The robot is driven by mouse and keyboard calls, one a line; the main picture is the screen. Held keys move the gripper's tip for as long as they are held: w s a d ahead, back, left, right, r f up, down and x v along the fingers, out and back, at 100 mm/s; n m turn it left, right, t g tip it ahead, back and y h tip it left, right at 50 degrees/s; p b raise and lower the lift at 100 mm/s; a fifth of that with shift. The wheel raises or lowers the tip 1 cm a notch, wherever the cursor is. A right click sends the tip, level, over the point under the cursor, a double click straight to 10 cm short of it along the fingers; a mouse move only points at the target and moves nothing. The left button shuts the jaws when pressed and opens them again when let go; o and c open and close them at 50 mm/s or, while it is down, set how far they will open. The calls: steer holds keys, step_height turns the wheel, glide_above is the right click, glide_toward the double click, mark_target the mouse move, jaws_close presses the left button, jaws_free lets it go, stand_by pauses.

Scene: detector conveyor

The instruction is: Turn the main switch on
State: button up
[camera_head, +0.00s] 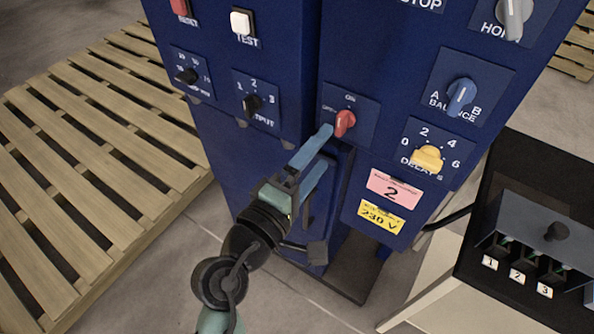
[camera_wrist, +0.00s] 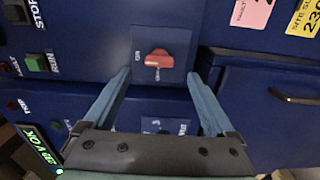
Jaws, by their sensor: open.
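The main switch is a red rotary knob (camera_head: 345,122) on a dark blue plate on the cabinet front, with an ON label above it and another small label to its left. In the wrist view the red knob (camera_wrist: 158,60) lies lengthwise across the picture, ahead of the fingers and between their lines. I cannot tell for sure which label it points to. My gripper (camera_head: 322,148) is open and empty, with blue fingers. One fingertip is close to the knob's left side in the head view. In the wrist view the fingers (camera_wrist: 158,76) stand apart on either side, with no clear contact.
Other controls sit close by: a black selector (camera_head: 252,104) on the left, a blue BALANCE knob (camera_head: 461,96) and a yellow DELAY knob (camera_head: 427,158) on the right. A pallet (camera_head: 100,150) lies at left, and a black-topped table (camera_head: 500,215) stands at right.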

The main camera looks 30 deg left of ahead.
steer(key=s, duration=0.7)
steer(key=shift+a+b, duration=0.15)
steer(key=shift+b, duration=0.25)
